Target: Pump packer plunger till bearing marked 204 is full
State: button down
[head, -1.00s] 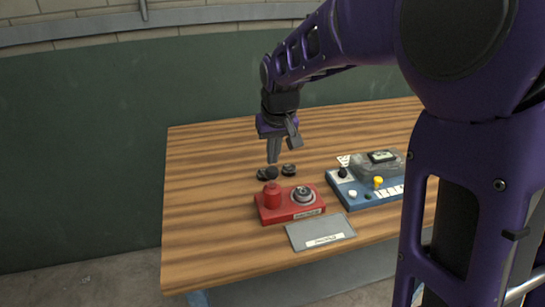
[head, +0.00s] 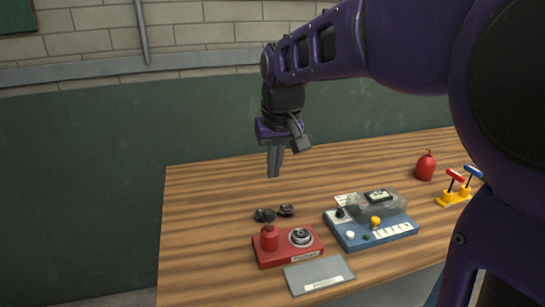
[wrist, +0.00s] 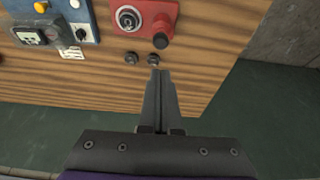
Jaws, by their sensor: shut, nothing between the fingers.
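The packer is a red block (head: 290,254) on the table, with a red plunger knob (head: 269,238) on its left and a ring-shaped metal bearing (head: 300,237) seated on its right. Its front label is too small to read, and I cannot make out 204 anywhere. Two small dark round pieces (head: 286,210), perhaps bearings, lie behind it. My gripper (head: 274,176) is shut and empty, pointing down above and behind these pieces. In the wrist view the shut fingers (wrist: 158,72) point toward the plunger (wrist: 161,42) and touch nothing I can see.
A grey labelled plate (head: 318,274) lies in front of the packer. A blue panel (head: 372,233) with knobs and a clear cover stands to its right. A red bottle-shaped object (head: 426,165) and a yellow stand (head: 455,198) with red and blue handles are further right. The table's left side is clear.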

aim_at(269, 211)
jog(key=shift+a+b, duration=0.1)
jog(key=shift+b, duration=0.35)
jog(key=shift+r+b, duration=0.95)
jog(key=shift+b, duration=0.25)
jog(key=x, duration=0.4)
jog(key=b+x, duration=0.1)
jog(key=x, duration=0.3)
jog(key=s+b+x, duration=0.1)
jog(key=x, duration=0.4)
jog(key=shift+d+f, duration=0.2)
jog(key=shift+f+b, duration=0.3)
jog(key=shift+f, duration=0.15)
